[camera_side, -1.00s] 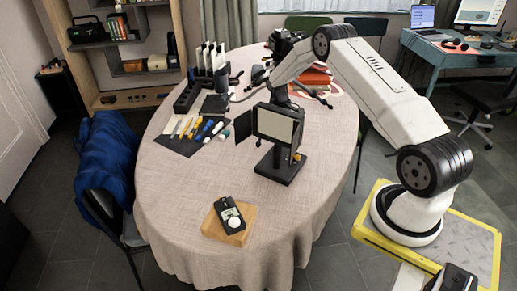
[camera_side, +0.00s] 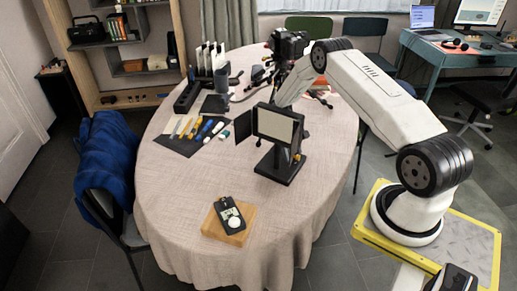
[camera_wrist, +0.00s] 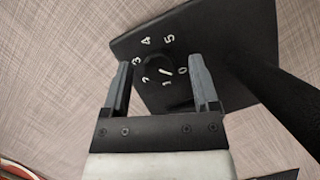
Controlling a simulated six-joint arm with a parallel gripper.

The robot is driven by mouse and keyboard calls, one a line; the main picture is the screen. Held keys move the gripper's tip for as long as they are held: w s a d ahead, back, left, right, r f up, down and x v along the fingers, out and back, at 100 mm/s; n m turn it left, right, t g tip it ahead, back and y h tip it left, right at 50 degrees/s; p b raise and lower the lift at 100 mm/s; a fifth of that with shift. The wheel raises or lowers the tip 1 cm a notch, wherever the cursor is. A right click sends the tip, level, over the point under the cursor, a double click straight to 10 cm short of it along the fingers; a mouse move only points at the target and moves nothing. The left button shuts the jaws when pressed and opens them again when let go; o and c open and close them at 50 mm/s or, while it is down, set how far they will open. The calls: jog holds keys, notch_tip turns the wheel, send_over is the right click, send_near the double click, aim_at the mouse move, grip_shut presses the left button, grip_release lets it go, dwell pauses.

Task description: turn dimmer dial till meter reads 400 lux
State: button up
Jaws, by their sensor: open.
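The dimmer dial (camera_wrist: 154,66) is a dark knob on a black base plate with white numerals 0 to 5 around it. A short white mark shows on its side near 0 and 1. My gripper (camera_wrist: 158,62) is open, with one finger on each side of the dial in the wrist view; I cannot tell whether either finger touches it. In the side view, my gripper is hidden behind the lit lamp panel (camera_side: 276,125), which stands on its black base (camera_side: 279,168). The light meter (camera_side: 230,214) lies on a wooden block (camera_side: 236,236); its reading is too small to make out.
Pens and markers (camera_side: 205,129) lie on a dark mat at the table's left. A dark post (camera_wrist: 285,95) rises right of the dial. The tablecloth (camera_side: 180,195) is clear around the block.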

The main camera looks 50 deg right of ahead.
grip_shut()
jog(key=shift+d+m+y, duration=0.1)
jog(key=shift+m+y, duration=0.2)
jog(key=shift+m, duration=0.5)
grip_release()
jog(key=shift+r, duration=0.1)
jog(key=v, duration=0.7)
jog(key=shift+r, duration=0.3)
jog(key=shift+w, duration=0.15)
